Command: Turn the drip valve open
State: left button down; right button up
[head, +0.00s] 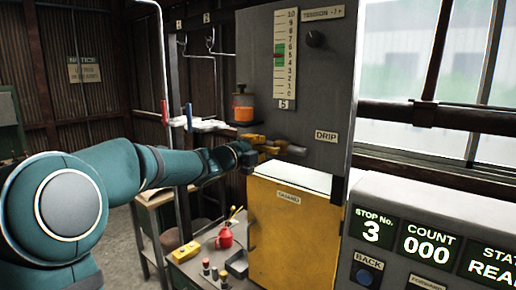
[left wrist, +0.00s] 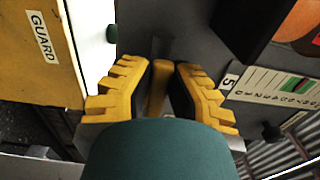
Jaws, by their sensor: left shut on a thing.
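The drip valve shows in the head view as a small grey and brass fitting (head: 289,148) on the grey machine panel, left of the DRIP label (head: 326,136). My left gripper (head: 266,146) reaches it from the left and is shut on its handle. In the left wrist view the narrow brass-yellow handle (left wrist: 158,90) stands between the ridged yellow fingers of the left gripper (left wrist: 160,76). The fingers partly hide the valve, so its exact turn is hard to read. My right gripper is not in view.
An orange oil cup (head: 243,107) sits just above the gripper. The yellow GUARD box (head: 288,235) stands close below. A tension scale (head: 286,60) and knob (head: 315,39) are higher on the panel.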

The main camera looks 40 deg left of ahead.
pick_arm(q)
jog(key=c, duration=0.9)
grip_release()
jog(key=shift+w+d, duration=0.1)
jog(key=shift+w, duration=0.05)
jog(key=shift+s, duration=0.65)
jog(key=s+a, duration=0.1)
jog(key=s, duration=0.9)
jog(key=shift+s, duration=0.4)
